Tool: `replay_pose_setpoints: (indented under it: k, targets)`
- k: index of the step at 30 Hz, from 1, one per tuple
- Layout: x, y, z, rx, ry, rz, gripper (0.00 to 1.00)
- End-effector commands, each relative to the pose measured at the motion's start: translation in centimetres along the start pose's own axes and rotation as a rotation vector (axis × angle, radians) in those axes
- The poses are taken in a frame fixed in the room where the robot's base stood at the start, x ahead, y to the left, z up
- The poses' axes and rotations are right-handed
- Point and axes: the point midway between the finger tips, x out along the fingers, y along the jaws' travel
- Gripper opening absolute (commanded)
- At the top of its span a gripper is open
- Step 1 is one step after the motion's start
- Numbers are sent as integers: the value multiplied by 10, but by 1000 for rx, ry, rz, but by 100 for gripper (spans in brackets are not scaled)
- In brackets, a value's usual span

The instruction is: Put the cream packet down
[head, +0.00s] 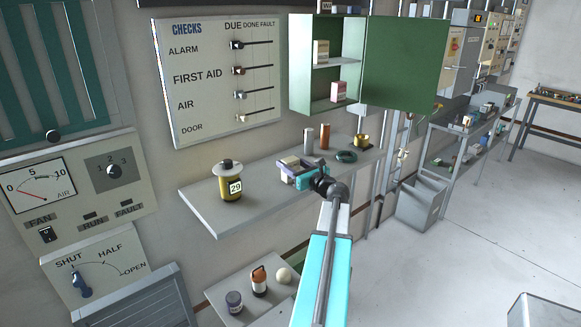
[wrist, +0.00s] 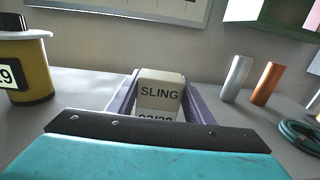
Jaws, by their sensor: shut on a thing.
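The cream packet (wrist: 160,90), printed SLING with a partly hidden date below, stands upright in the wrist view, just beyond the dark front edge of my gripper (wrist: 160,132). My gripper is shut on the packet.
A yellow canister (head: 231,184) marked 29 stands left on the shelf. Behind and right are a grey cylinder (head: 308,138), an orange cylinder (head: 324,136), a green coil (head: 346,156) and a brass pot (head: 361,141). An open green cabinet (head: 300,62) hangs above. Bare shelf lies beside the canister.

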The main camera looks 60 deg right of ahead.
Motion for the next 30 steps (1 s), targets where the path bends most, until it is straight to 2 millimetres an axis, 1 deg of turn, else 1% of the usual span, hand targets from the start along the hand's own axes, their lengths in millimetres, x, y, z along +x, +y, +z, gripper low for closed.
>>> replay_pose_setpoints:
  k: [8, 16, 23, 30]
  targets:
    - [0, 0, 12, 0, -1, 0, 20]
    - [0, 0, 35, -1, -2, 0, 20]
    - [-21, 15, 35, 0, 0, -1, 20]
    - [-47, 32, 38, -1, -1, -1, 20]
